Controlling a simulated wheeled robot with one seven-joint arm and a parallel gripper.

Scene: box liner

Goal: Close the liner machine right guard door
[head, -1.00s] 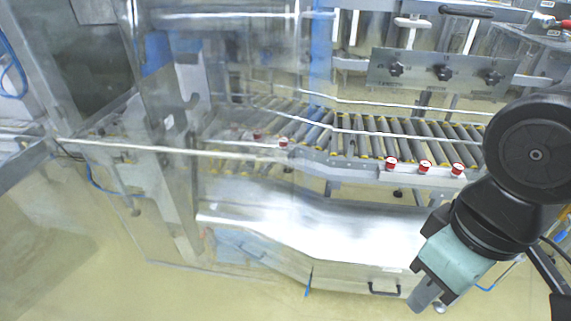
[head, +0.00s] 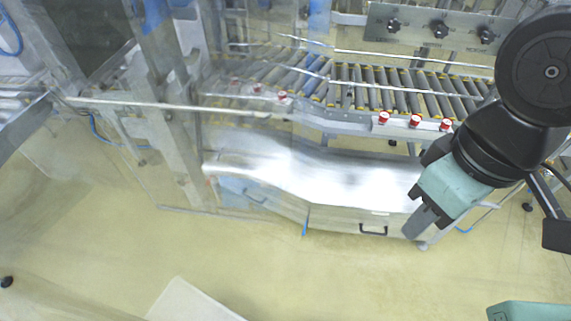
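The liner machine (head: 335,180) fills the left and middle of the head view. A clear, see-through guard panel (head: 245,190) stands at its left part, and its lower edge runs just above the floor. I cannot tell which panel is the right guard door, or how far open it is. My gripper (head: 418,226) points down and left at the right of the machine, in front of the sloped shiny metal cover (head: 340,180). Nothing shows in it, and it appears apart from the guard. Its fingers are seen from the side, so their gap is hidden.
A roller conveyor (head: 380,90) with red knobs (head: 415,120) runs behind the metal cover. A drawer-like front with a black handle (head: 373,231) is below it. Pale floor (head: 330,280) in front is clear. A white flat piece (head: 190,302) lies at the bottom edge.

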